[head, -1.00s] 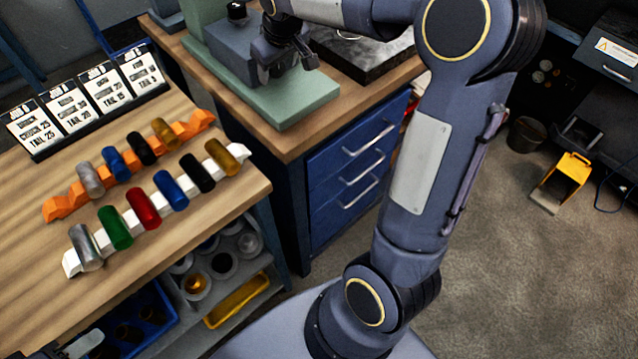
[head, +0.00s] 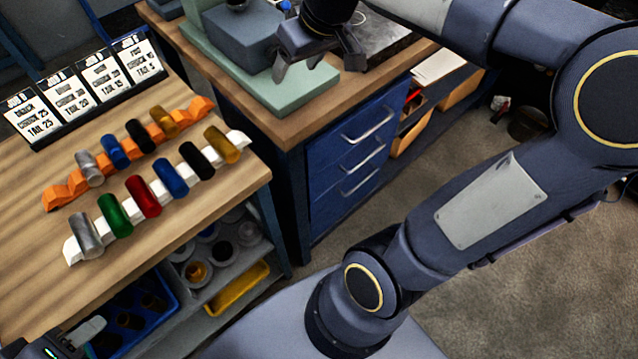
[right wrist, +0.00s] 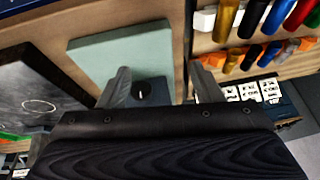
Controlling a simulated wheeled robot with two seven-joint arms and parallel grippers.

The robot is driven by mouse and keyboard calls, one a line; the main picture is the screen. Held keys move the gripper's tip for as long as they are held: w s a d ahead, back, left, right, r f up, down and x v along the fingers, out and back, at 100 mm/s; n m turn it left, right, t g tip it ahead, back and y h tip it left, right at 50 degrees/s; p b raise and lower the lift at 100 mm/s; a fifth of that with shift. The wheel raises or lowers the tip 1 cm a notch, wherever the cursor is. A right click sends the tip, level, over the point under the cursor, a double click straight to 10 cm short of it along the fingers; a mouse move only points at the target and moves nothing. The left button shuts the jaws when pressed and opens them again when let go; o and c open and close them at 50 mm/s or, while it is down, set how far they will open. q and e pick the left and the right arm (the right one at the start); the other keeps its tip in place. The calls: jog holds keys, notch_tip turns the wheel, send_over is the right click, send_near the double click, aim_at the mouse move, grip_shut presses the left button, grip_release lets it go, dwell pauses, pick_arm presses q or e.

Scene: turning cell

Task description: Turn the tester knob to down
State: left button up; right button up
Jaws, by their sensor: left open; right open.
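The tester is a blue-grey block (head: 240,38) on a pale green base (head: 300,92) at the back bench. A dark knob (head: 236,4) shows on top of the block, cut by the upper picture edge. In the right wrist view, a dark round knob (right wrist: 141,92) with a small white mark lies between the fingers, nearer the left finger. My right gripper (head: 316,56) is open and empty, in front of the block's right side; its fingers also show in the wrist view (right wrist: 160,72). My left gripper (head: 72,342) is partly in view at the bottom left corner, open.
A wooden table (head: 215,285) at left bears an orange rack (head: 62,198) and a white rack (head: 72,252) with coloured cylinders, and job cards (head: 85,88). A dark plate (head: 385,45) lies right of the tester. Blue drawers (head: 350,150) stand below.

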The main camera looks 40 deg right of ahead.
jog(key=s+a+f+m+y, duration=0.1)
jog(key=s+a+f, duration=0.3)
jog(key=s, duration=0.4)
jog(key=s+a+f+y+b, duration=0.1)
jog(key=s+a+f, duration=0.3)
jog(key=s, duration=0.5)
jog(key=shift+a+f+m+t+b, duration=0.3)
jog(key=shift+f+m, duration=0.1)
jog(key=shift+f, duration=0.85)
jog(key=shift+r+p, duration=1.55)
jog(key=shift+p, duration=0.05)
